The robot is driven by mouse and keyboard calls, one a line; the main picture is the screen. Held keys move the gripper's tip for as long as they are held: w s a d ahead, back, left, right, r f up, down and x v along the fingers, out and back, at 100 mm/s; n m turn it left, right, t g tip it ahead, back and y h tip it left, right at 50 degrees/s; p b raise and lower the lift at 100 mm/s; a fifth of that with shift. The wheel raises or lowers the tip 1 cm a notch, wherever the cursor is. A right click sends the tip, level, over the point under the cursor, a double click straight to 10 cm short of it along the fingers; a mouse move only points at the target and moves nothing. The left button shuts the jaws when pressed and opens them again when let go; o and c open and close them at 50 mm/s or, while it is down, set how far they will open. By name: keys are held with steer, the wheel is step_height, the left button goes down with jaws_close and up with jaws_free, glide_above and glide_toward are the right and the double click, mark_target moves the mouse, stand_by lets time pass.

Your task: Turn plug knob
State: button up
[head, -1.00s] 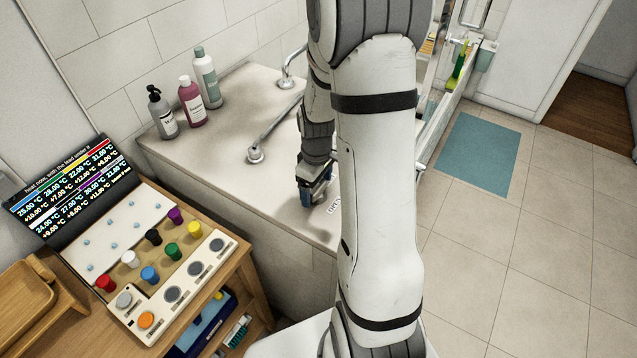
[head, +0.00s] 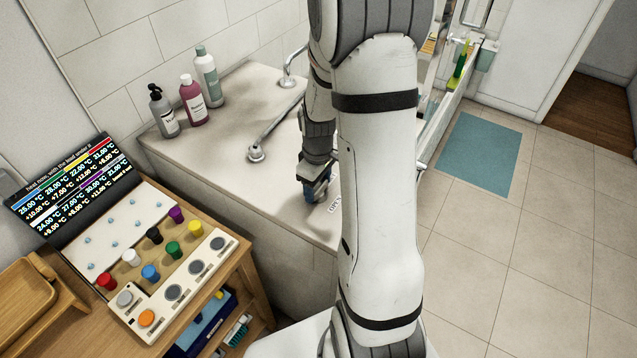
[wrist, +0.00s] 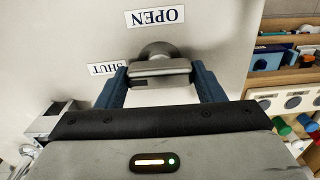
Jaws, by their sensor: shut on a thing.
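The plug knob (wrist: 160,70) shows in the wrist view as a grey bar on a round dark base. It stands on the pale surface between the two blue fingers of my gripper (wrist: 159,80). My gripper is shut on the bar, one finger at each end. An OPEN label (wrist: 155,17) lies beyond the knob and a SHUT label (wrist: 103,69) lies to its left; both read upside down. In the head view my gripper (head: 316,188) points down at the tub's ledge, and the knob is hidden behind it.
A wooden stand (head: 245,290) with coloured knobs and a display (head: 70,190) is at left. Tiled floor (head: 480,270) is clear at right, with a blue mat (head: 480,155).

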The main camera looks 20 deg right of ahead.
steer(key=shift+w, duration=0.1)
steer(key=m+b, duration=0.2)
steer(key=m, duration=0.2)
steer(key=shift+m, duration=0.4)
steer(key=m+b, duration=0.1)
steer(key=m, duration=0.3)
steer(key=shift+m+b, duration=0.3)
steer(key=shift+b, duration=0.1)
steer(key=m+b, duration=0.1)
steer(key=m, duration=0.3)
steer(key=shift+r+m+b, duration=0.1)
steer(key=shift+m+b, duration=0.4)
steer(key=shift+m, duration=1.7)
steer(key=shift+w, duration=0.1)
steer(key=o, duration=1)
